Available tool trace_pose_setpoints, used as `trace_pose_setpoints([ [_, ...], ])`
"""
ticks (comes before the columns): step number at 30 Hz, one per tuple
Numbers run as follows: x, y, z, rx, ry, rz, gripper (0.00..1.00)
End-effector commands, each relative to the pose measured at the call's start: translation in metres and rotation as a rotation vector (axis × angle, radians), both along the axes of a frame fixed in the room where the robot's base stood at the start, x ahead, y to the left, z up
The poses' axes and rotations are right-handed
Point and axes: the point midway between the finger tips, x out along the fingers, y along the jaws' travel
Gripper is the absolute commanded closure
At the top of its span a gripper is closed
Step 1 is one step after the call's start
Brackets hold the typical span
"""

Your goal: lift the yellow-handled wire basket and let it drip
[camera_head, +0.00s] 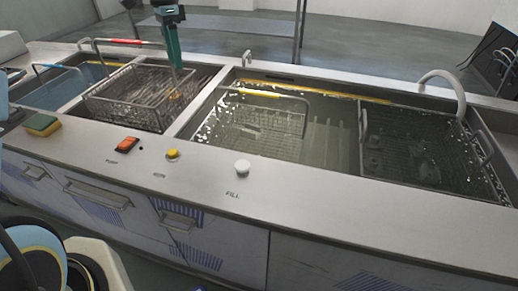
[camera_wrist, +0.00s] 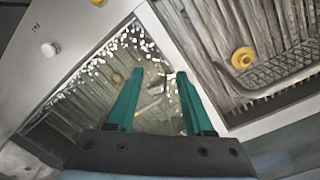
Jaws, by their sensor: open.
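The yellow-handled wire basket (camera_head: 262,120) sits in the murky liquid of the large tank in the head view, most of its body hidden below the surface. Its handle stands above the liquid, with a yellow grip (camera_head: 253,92) on the top bar. My gripper (camera_head: 174,66) is left of this basket, above the neighbouring basket's right side. In the wrist view my gripper (camera_wrist: 158,74) has its two teal fingers wide apart, with no basket handle held between them. The foamy tank liquid (camera_wrist: 95,90) shows beyond the fingers; I cannot make out the handle clearly there.
A red-handled basket (camera_head: 125,97) stands left of the large tank, and a blue-handled basket (camera_head: 55,88) farther left. A dark mesh basket (camera_head: 420,150) occupies the large tank's right end beneath a curved grey pipe (camera_head: 447,80). A sponge (camera_head: 41,125) lies on the front counter.

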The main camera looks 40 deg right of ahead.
Motion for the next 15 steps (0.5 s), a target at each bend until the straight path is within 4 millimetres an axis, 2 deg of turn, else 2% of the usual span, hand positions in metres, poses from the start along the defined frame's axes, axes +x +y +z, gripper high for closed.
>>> trace_pose_setpoints([
  [1,-0.012,-0.041,-0.012,0.005,0.017,-0.146,0.48],
  [3,-0.031,-0.084,-0.016,0.013,0.045,-0.333,0.48],
  [6,-0.060,-0.132,-0.020,0.023,0.080,-0.558,0.48],
  [10,-0.090,-0.170,-0.023,0.032,0.115,-0.755,0.48],
  [12,-0.100,-0.180,-0.023,0.033,0.125,-0.815,0.48],
  [15,-0.107,-0.185,-0.027,0.037,0.134,-0.853,0.48],
])
